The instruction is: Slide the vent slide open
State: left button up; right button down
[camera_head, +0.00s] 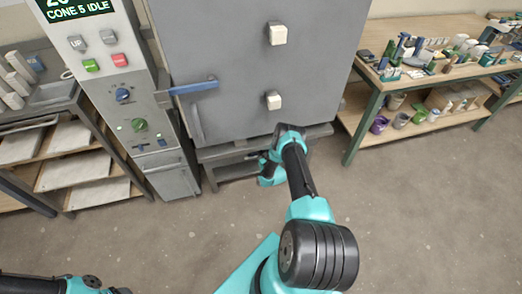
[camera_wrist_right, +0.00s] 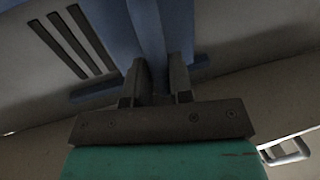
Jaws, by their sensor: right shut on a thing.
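In the right wrist view, my right gripper (camera_wrist_right: 157,72) is shut on a blue part, which I take to be the vent slide (camera_wrist_right: 115,30). Its two dark fingers stand on either side of a narrow blue tab. Blue strips show to the left and right behind the fingers. Several dark slots (camera_wrist_right: 60,45) lie open to view in the grey surface left of the slide. In the head view, my right arm reaches under the front of the grey kiln (camera_head: 240,60), and its fingertips and the slide are hidden there. My left gripper is not in view.
The kiln door has a blue handle (camera_head: 195,87) and two pale knobs. A control panel (camera_head: 105,60) stands left of it. Shelves with boards (camera_head: 75,165) are at the left. A workbench with jars (camera_head: 440,75) is at the right. The floor in front is clear.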

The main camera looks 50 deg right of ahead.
jog(key=shift+w+a, duration=0.25)
jog(key=shift+a, duration=0.1)
jog(key=c, duration=1.1)
grip_release()
jog(key=shift+s, duration=0.15)
jog(key=v, duration=1.7)
jog(key=shift+a, duration=0.1)
